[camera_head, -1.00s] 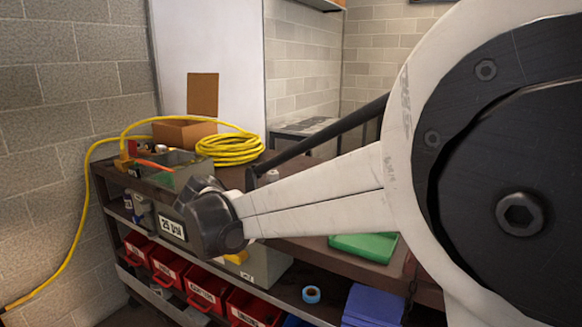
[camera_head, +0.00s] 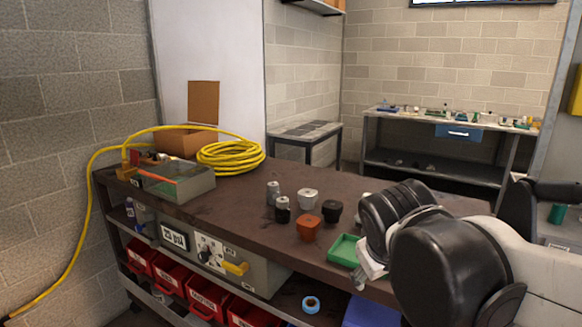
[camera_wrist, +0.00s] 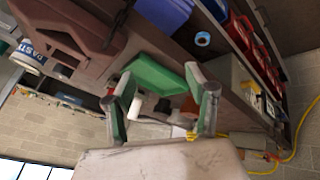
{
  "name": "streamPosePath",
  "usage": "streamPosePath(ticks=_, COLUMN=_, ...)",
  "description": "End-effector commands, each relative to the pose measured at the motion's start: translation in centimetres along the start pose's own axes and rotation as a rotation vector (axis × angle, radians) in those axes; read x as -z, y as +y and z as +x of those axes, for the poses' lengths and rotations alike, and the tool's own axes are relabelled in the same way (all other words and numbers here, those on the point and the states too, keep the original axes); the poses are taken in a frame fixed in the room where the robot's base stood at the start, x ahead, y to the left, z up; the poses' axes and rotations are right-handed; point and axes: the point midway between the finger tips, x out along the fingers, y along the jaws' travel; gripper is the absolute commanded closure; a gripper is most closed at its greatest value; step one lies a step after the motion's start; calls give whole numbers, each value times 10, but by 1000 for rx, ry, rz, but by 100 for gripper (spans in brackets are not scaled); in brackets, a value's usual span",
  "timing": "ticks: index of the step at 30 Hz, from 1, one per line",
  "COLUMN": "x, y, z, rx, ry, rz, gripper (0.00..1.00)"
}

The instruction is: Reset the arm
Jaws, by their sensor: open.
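My arm reaches in from the right in the head view, its black wrist joints over the right part of the brown workbench (camera_head: 240,200). Only a pale bit of the hand shows there, beside the green tray (camera_head: 345,250). In the wrist view my gripper (camera_wrist: 163,105) has its two fingers spread apart with nothing held between them. The green tray (camera_wrist: 155,74) lies beyond the fingers on the bench, apart from them as far as I can tell. A white part (camera_wrist: 163,103) shows between the fingers.
On the bench stand an orange part (camera_head: 307,227), a black part (camera_head: 332,210), a white part (camera_head: 307,198) and small grey cylinders (camera_head: 273,192). A yellow hose coil (camera_head: 230,156) lies at the back left. Red bins (camera_head: 207,297) sit below.

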Motion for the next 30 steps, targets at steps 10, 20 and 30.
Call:
streamPosePath(ticks=10, x=-84, y=5, z=-29, rx=97, ry=50, rz=271, gripper=49)
streamPosePath(ticks=20, x=-114, y=0, z=-34, rx=135, ry=82, rz=393, gripper=49)
streamPosePath(ticks=30, x=-114, y=0, z=-34, rx=136, ry=82, rz=394, gripper=49)
